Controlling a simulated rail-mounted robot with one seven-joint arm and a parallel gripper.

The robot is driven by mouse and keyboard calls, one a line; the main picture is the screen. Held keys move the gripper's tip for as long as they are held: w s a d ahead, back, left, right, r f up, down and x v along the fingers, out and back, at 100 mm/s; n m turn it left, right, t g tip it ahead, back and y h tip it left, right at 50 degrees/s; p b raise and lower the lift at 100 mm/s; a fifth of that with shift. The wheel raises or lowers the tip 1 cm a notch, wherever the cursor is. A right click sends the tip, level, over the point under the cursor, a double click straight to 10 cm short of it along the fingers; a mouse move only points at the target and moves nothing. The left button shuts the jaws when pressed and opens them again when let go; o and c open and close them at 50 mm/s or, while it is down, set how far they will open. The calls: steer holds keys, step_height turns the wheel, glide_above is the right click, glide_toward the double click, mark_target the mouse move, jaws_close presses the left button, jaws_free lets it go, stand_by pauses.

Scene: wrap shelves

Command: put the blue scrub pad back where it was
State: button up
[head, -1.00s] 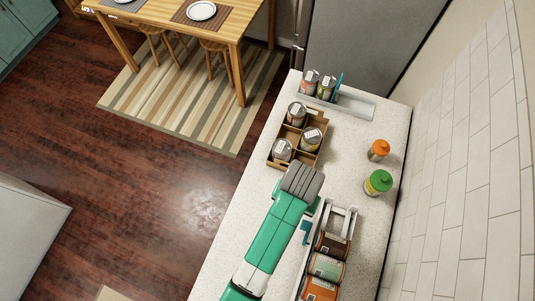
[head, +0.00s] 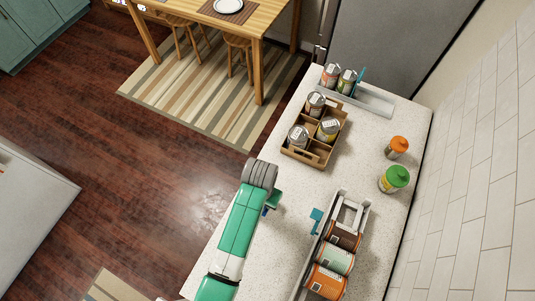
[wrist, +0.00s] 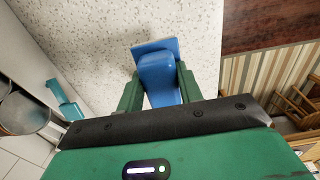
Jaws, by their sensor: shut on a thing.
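The blue scrub pad (wrist: 158,75) is held between the two green fingers of my gripper (wrist: 158,88) in the wrist view, with the speckled counter behind it. The fingers are shut on it. In the head view my gripper (head: 270,203) is near the counter's left edge, left of the can rack, and only a small dark blue bit of the pad (head: 264,211) shows beneath it. Most of the pad is hidden there by my arm. I cannot tell whether the pad touches the counter.
A rack (head: 365,207) of lying cans has a teal piece (head: 317,214) at its left side. A cardboard carrier (head: 297,154) with cans, a grey tray (head: 378,104) with two cans, and orange-topped (head: 398,146) and green-topped (head: 395,179) bottles stand beyond. Bare counter (head: 285,240) lies between gripper and rack.

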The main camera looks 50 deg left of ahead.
steer(key=w+a, duration=0.2)
steer(key=w, duration=0.1)
steer(key=w+a, duration=0.1)
steer(key=shift+w+a+f, duration=0.1)
steer(key=shift+w+f, duration=0.2)
steer(key=shift+w, duration=0.1)
steer(key=shift+w+a+f, duration=0.1)
steer(key=shift+f, duration=1.65)
steer(key=shift+f+b, duration=0.15)
steer(key=shift+b, duration=0.2)
steer(key=o, duration=1)
steer(key=shift+o, duration=0.2)
step_height(320, 180, up, 12)
steer(key=p, duration=0.1)
steer(key=shift+r, duration=0.2)
steer(key=shift+w, duration=0.1)
